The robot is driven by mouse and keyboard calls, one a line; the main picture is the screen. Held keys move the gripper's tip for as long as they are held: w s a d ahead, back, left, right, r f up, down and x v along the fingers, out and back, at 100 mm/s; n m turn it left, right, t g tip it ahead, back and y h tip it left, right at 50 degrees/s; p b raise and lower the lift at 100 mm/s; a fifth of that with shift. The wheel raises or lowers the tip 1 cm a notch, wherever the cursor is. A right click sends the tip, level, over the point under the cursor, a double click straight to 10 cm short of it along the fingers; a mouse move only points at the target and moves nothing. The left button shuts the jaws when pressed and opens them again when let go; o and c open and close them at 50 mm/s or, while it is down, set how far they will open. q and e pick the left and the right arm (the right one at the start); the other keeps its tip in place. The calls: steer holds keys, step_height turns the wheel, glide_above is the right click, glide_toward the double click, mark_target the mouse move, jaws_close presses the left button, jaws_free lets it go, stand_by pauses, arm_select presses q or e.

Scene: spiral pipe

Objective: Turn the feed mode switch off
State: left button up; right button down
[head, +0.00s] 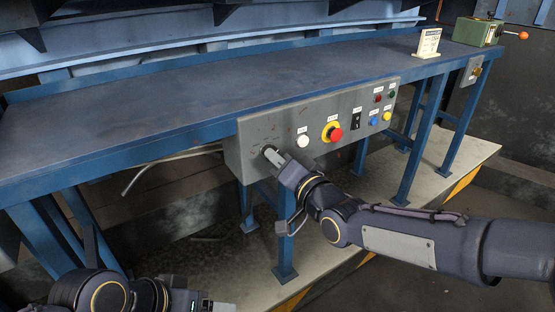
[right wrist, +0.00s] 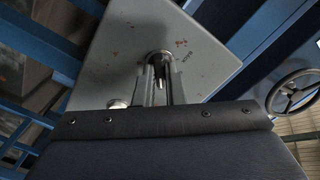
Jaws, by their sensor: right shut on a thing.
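The grey control panel (head: 255,132) is fixed to the front of the blue bench. The feed mode switch (head: 269,150) is a dark rotary knob at the panel's left end, mostly covered by my right gripper (head: 274,157). In the right wrist view the fingers (right wrist: 159,85) are shut on the dark switch knob (right wrist: 160,58) against the grey panel face (right wrist: 122,45). The knob's exact angle is hidden by the fingers. My left gripper (head: 215,306) is low at the bottom edge of the head view, away from the panel, and its fingertips are too unclear to judge.
Right of the switch, the panel carries a white button (head: 303,141), a red emergency stop (head: 335,134) on yellow, a black switch (head: 357,117) and several small coloured buttons. The bench top (head: 200,90) is mostly bare, with a sign (head: 428,42) and a green box (head: 474,31) at far right.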

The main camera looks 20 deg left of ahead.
steer(key=shift+n+b, duration=3.7)
steer(key=shift+n, duration=1.2)
steer(key=c, duration=1.5)
jaws_free()
steer(key=shift+d, duration=0.1)
